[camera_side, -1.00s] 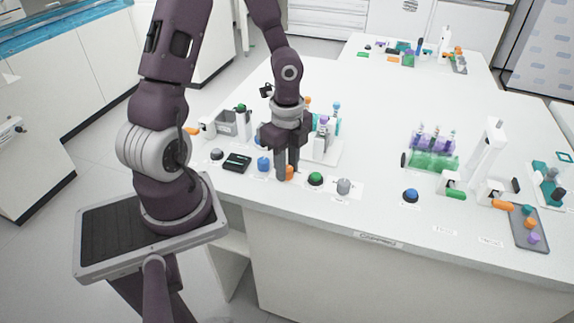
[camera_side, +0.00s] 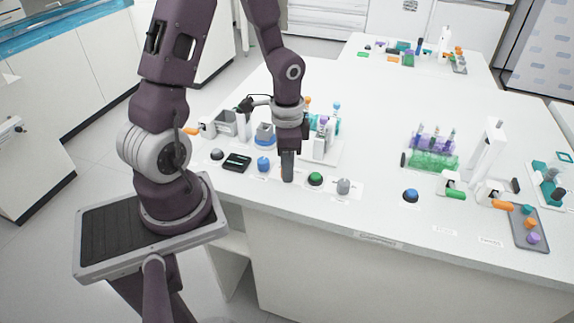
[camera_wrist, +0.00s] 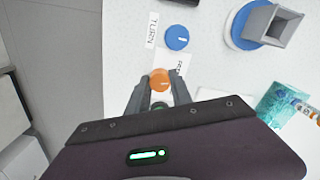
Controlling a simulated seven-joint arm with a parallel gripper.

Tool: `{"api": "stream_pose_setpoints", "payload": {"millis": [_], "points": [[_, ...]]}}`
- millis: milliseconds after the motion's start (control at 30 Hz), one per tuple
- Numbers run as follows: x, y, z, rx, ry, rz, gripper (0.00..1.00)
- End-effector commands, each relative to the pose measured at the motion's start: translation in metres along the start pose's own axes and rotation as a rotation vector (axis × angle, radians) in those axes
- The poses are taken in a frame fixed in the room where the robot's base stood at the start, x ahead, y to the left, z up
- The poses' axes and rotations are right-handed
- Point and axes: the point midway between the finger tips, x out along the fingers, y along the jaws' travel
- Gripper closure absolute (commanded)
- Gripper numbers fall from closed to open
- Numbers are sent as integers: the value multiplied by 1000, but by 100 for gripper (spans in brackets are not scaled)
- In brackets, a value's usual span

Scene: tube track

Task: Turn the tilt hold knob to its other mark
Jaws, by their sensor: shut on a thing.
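My gripper (camera_side: 287,178) points straight down at the front edge of the white bench. It is shut on the orange knob (camera_wrist: 160,78), which shows between the two fingertips in the wrist view. A pale mark line shows on the knob's top. In the side view the fingers hide this knob. A white label beside it is partly covered and not fully readable. A blue knob (camera_side: 263,164) is left of the gripper, apart from it, and shows beside a "TURN" label in the wrist view (camera_wrist: 177,38). I cannot read which knob is named tilt hold.
A green knob (camera_side: 315,179) stands close on the right, with a grey knob (camera_side: 343,186) beyond it. A black box (camera_side: 237,162) and a dark knob (camera_side: 217,154) are to the left. A tube rack (camera_side: 322,145) stands behind. The bench between the grey knob and the far blue knob (camera_side: 410,196) is clear.

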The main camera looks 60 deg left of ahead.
Motion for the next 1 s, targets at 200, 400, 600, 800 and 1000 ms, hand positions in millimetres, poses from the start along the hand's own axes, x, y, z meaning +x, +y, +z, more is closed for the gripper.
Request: {"api": "stream_pose_setpoints", "payload": {"millis": [200, 400, 600, 800, 1000], "points": [[-1, 0, -1, -163, 2, -2, 100], [-1, 0, 0, -274, 2, -2, 100], [-1, 0, 0, -340, 2, -1, 100], [0, -1, 0, -367, 2, -2, 100], [0, -1, 0, -372, 2, -2, 100]]}}
